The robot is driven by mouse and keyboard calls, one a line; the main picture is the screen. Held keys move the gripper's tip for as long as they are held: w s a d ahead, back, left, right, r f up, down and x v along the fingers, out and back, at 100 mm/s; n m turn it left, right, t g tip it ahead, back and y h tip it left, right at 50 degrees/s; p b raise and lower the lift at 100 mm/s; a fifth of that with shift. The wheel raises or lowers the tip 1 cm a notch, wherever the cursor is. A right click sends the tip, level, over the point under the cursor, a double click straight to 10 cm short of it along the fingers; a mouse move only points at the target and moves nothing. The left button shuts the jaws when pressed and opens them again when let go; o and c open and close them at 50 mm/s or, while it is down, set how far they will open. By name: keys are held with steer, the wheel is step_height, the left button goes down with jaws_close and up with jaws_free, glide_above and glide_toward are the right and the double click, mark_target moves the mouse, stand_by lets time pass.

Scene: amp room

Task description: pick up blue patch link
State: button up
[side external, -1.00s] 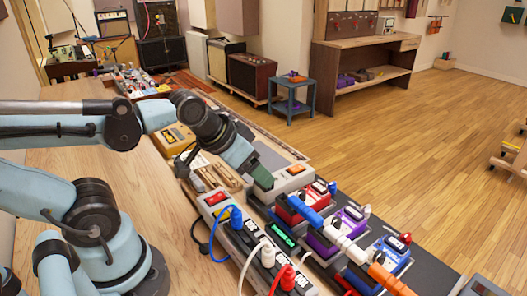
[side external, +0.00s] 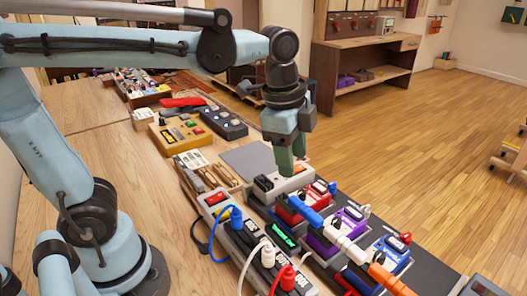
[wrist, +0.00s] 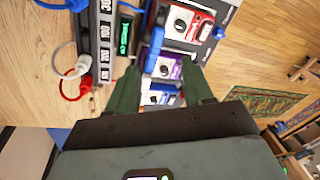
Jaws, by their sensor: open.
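The blue patch link (side external: 305,211) is a short rounded bar lying across the red pedal (side external: 291,213) and the purple pedal (side external: 322,243). In the wrist view the blue patch link (wrist: 153,50) lies ahead of the fingertips, left of the middle of the gap. My gripper (side external: 291,170) is open, empty and pointing down, above and behind the link in the side view. In the wrist view my gripper (wrist: 159,67) has its two green fingers spread around the view of the pedals. It is apart from the link.
A white link (side external: 343,240) and an orange link (side external: 390,280) lie in the same row, near the blue pedal (side external: 389,254). A power strip (side external: 213,200) with blue, white and red plugs runs alongside. A grey box (side external: 283,184) stands behind the red pedal.

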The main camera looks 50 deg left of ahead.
mark_target(305, 208)
steer(key=shift+w+d+f+m+g, duration=0.45)
steer(key=shift+f+m, duration=0.4)
steer(key=shift+f, duration=1)
steer(key=shift+w+d+f+m+g, duration=0.2)
steer(key=shift+d+f+m, duration=0.55)
steer(key=shift+f, duration=1.05)
steer(key=shift+w+d+f+m+g, duration=0.3)
steer(key=shift+f+m, duration=0.7)
steer(key=shift+f, duration=0.85)
steer(key=shift+f, duration=0.25)
jaws_close()
